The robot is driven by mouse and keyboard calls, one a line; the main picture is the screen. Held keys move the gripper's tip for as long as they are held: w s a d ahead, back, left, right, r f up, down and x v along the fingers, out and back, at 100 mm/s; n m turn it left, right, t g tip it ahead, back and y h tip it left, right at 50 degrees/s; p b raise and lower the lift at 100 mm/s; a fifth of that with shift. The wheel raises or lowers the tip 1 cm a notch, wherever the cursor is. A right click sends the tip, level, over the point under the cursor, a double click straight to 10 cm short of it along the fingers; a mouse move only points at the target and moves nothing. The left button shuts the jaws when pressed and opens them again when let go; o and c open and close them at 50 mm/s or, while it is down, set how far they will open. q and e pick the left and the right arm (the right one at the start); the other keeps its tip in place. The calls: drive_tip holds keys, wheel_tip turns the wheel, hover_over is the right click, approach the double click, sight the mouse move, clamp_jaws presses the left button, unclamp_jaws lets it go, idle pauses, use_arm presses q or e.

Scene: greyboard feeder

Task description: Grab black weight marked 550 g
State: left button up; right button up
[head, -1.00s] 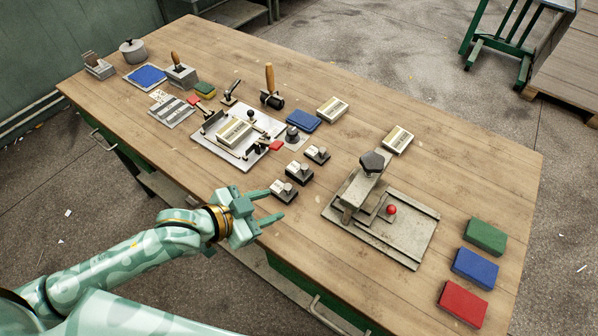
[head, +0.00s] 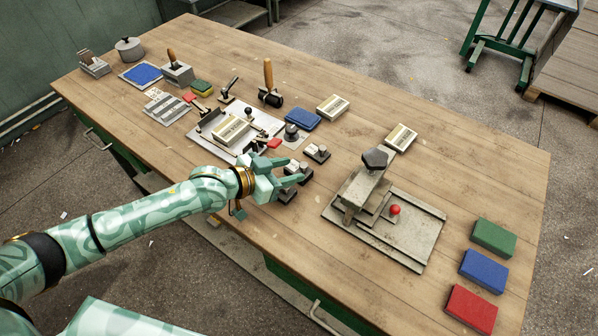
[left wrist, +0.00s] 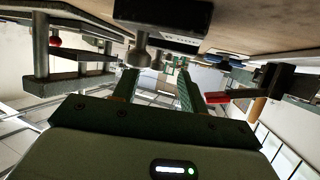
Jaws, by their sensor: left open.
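Three small black weights with pale tops and metal knobs stand in a slanting row mid-table; their markings are too small to read in the head view. The far weight (head: 317,154) shows clearly. The middle weight (head: 306,172) and near weight (head: 287,197) are partly hidden by my left gripper (head: 295,171). That gripper is open at the row, its fingers level with the middle weight. In the left wrist view, which looks upside down, a black weight (left wrist: 165,20) with blurred marking and a knob (left wrist: 141,52) shows just beyond the open fingers (left wrist: 156,84).
A metal plate fixture (head: 215,145) with a red handle lies left of the row. A grey press-like stand (head: 400,240) with a red ball stands to the right. Green (head: 493,238), blue (head: 484,270) and red (head: 471,309) blocks lie at the right end. The front middle is bare.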

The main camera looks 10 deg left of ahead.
sight(303, 164)
use_arm(q)
drive_tip(key=x, duration=0.1)
drive_tip(key=b+x, duration=0.1)
drive_tip(key=x, duration=0.3)
drive_tip(key=shift+d+r, duration=0.2)
drive_tip(key=shift+r, duration=0.1)
drive_tip(key=shift+s, duration=0.1)
clamp_jaws()
drive_tip(key=shift+r, duration=0.1)
drive_tip(key=shift+r, duration=0.15)
